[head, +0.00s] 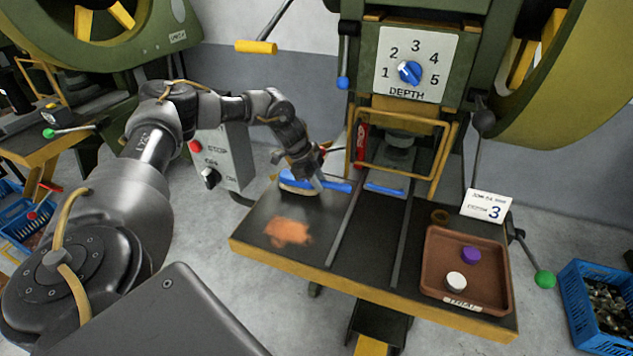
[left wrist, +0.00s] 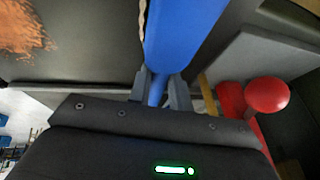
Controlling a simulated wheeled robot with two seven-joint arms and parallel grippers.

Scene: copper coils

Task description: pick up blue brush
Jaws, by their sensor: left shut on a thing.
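The blue brush (head: 299,187) lies at the back left of the press table, next to an orange-brown patch of dust (head: 288,232). My left gripper (head: 317,184) reaches down over it and is shut on its blue handle. In the left wrist view the brush (left wrist: 182,35) fills the top middle, and its narrow neck sits between the fingers of my left gripper (left wrist: 158,90). I cannot tell whether the brush is clear of the table. My right gripper is not in view.
A brown tray (head: 433,285) with a purple and a white piece stands at the table's right. Two dark rails cross the table (head: 345,255). The press frame with a yellow guard (head: 455,150) rises behind. A control box (head: 222,160) stands left. A blue crate (head: 578,318) is at far right.

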